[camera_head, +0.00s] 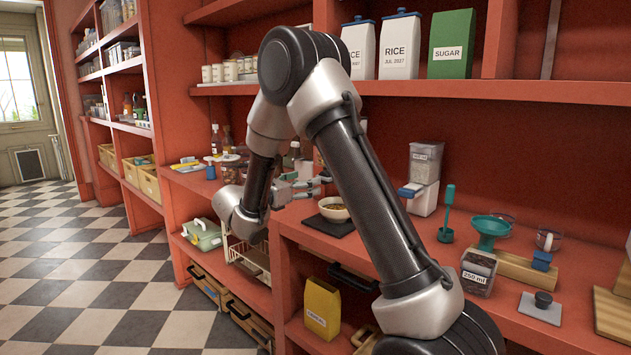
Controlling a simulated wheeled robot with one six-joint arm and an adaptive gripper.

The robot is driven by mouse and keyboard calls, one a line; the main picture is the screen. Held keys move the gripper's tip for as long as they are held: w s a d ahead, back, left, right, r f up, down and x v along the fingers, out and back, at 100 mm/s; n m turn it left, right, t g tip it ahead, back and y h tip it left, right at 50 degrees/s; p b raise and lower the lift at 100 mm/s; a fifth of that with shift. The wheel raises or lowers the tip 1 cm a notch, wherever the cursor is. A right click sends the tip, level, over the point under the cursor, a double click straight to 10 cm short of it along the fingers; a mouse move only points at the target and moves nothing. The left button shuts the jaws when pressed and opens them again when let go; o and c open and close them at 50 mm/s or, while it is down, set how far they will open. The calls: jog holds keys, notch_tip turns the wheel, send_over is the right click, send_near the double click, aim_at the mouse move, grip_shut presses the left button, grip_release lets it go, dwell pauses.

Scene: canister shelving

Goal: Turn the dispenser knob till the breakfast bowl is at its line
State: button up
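The dispenser (427,163) stands on the counter right of my arm, with a clear, labelled hopper over a white base. Its blue knob (409,190) sticks out on the left side. The breakfast bowl (335,214) is white, holds brown food, and sits on a dark mat left of the dispenser, partly behind my arm. Its line cannot be made out.
A green funnel (491,229), a green upright tool (447,213) and a 250 ml jar (478,272) stand right of the dispenser. A yellow bag (322,306) is on the shelf below. Jars and bottles crowd the counter left of my gripper.

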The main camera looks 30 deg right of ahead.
jog(key=v, duration=0.4)
dwell(0.7)
jog(key=s+d+f+m+g+y, duration=0.25)
jog(key=s+f+m+g, duration=0.2)
jog(key=s, duration=0.45)
jog(key=s+d+f+m+g+y, duration=0.2)
jog(key=s+f+m+g+y, duration=0.15)
jog(key=s+m, duration=0.35)
jog(key=s+a+r+m+t+y, duration=0.1)
jog(key=s+r+m+t+y, duration=0.2)
jog(key=s, duration=0.7)
jog(key=s+a+r+m+t+y, duration=0.2)
jog(key=s+r+m+t+y, duration=0.1)
jog(key=s+r+m+y, duration=0.4)
jog(key=shift+s+y, duration=0.5)
jog(key=shift+s, duration=1.15)
